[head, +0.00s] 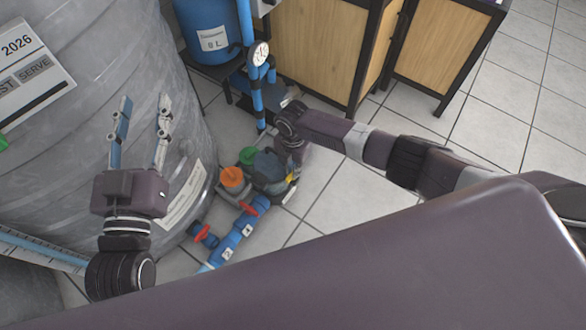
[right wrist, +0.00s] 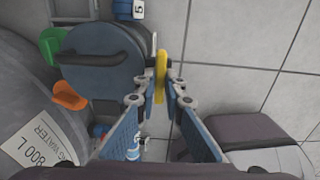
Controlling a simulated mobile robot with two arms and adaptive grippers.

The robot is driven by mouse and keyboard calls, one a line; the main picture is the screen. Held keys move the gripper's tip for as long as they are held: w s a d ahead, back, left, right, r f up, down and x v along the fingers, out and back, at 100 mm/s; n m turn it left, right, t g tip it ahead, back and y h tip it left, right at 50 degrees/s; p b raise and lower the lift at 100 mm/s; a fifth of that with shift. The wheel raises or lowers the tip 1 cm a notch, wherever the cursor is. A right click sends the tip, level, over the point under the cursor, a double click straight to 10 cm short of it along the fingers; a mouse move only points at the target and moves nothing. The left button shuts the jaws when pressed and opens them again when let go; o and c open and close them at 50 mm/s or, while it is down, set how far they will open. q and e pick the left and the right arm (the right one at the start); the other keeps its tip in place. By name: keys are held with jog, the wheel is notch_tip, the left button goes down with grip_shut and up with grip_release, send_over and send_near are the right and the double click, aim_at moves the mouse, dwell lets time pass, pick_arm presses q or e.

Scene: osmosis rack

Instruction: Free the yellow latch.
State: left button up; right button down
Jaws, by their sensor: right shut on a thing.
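The yellow latch (right wrist: 161,77) stands at the side of a dark round filter housing (right wrist: 98,60) in the right wrist view. My right gripper (right wrist: 162,90) is shut on the latch, one fingertip on each side of it. In the head view, only a small yellow patch of the latch (head: 292,178) shows beside the housing (head: 268,166), low near the floor. My right gripper (head: 294,172) reaches down there and is mostly hidden by its own wrist. My left gripper (head: 145,99) is open and empty, in front of the big grey tank.
The grey tank (head: 110,45) fills the left. An orange knob (head: 231,177) and a green knob (head: 248,155) sit left of the housing. Blue pipes with red valve handles (head: 248,208) run below. A blue canister (head: 207,30) and wooden cabinet (head: 315,40) stand behind. Tiled floor is clear at right.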

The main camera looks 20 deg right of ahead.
jog(key=shift+a, duration=0.1)
jog(key=c, duration=2)
grip_release()
jog(key=shift+c, duration=0.2)
jog(key=shift+r, duration=0.1)
notch_tip(320, 180, up, 12)
jog(key=shift+f, duration=0.1)
